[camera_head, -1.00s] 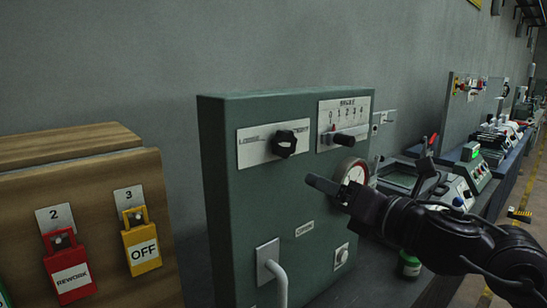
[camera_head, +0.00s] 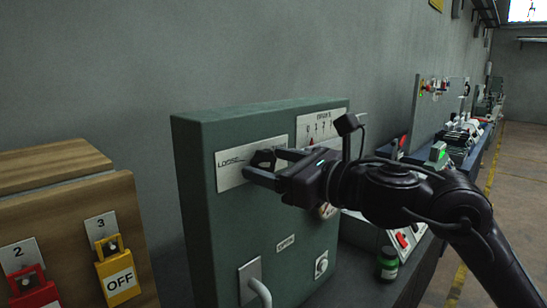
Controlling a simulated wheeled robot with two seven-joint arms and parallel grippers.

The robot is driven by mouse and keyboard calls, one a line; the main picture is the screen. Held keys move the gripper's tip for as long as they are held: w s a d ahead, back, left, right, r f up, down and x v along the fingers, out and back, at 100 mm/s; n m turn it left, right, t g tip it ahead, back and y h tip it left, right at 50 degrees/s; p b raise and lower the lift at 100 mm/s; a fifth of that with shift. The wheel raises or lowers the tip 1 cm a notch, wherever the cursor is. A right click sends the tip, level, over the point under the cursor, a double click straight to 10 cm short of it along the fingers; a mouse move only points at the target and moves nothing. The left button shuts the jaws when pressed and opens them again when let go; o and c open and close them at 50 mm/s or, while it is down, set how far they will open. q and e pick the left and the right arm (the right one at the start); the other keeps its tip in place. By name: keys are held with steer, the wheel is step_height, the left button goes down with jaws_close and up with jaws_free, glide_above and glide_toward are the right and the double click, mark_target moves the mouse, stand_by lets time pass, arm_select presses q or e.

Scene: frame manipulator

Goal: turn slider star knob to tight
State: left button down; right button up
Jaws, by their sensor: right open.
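The black star knob (camera_head: 263,159) sits on a white label plate (camera_head: 228,171) at the upper left of the green box's front. The word at the plate's left end shows in part; its right end is hidden behind my gripper. My right gripper (camera_head: 261,166) is open, with its fingertips at the knob, one above and one below it. I cannot tell whether they touch it. The slider plate (camera_head: 322,124), with its number scale and a red pointer, is partly covered by my right arm. My left gripper is not in view.
The green box (camera_head: 215,230) has a grey handle (camera_head: 254,284) low on its front. A green jar (camera_head: 389,263) stands on the bench at right.

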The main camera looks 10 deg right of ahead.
steer(key=shift+w, duration=0.1)
steer(key=c, duration=1)
